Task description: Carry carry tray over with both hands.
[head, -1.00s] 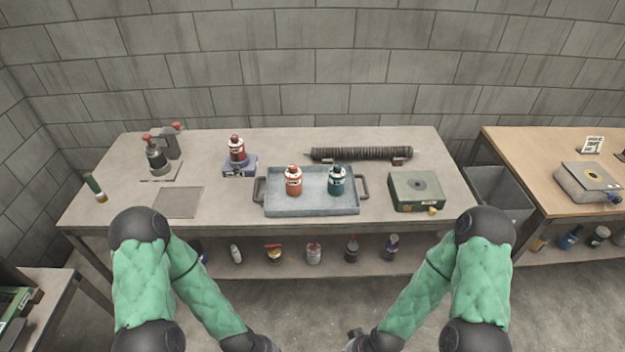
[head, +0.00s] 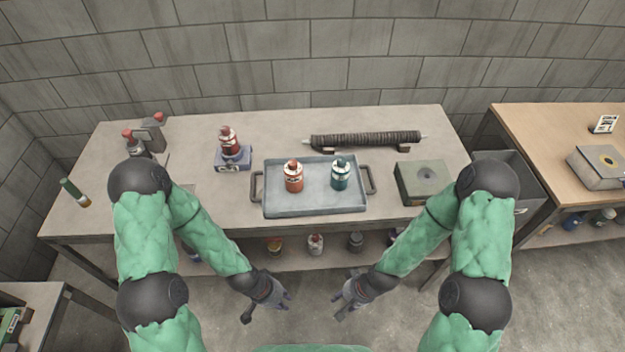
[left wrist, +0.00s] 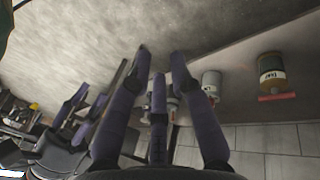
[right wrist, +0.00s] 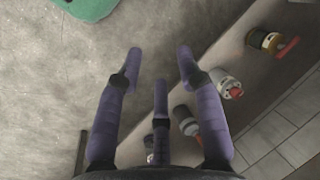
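The carry tray (head: 315,204) is a blue-grey metal tray with a dark handle at each end, lying flat on the grey workbench. An orange bottle (head: 293,178) and a teal bottle (head: 340,176) stand upright in it. My left gripper (head: 284,296) is in front of the bench, below and to the left of the tray's middle. Its fingers are apart and empty in the left wrist view (left wrist: 162,52). My right gripper (head: 340,298) is in front of the bench, to the right of the left one. Its fingers are apart and empty in the right wrist view (right wrist: 160,55). Neither gripper touches the tray.
A red bottle stands on a blue scale (head: 232,160) left of the tray. A dark ribbed roller (head: 365,139) lies behind it, and a green box (head: 424,184) stands to its right. Several bottles sit on the lower shelf (head: 335,255). A wooden table (head: 530,135) stands right.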

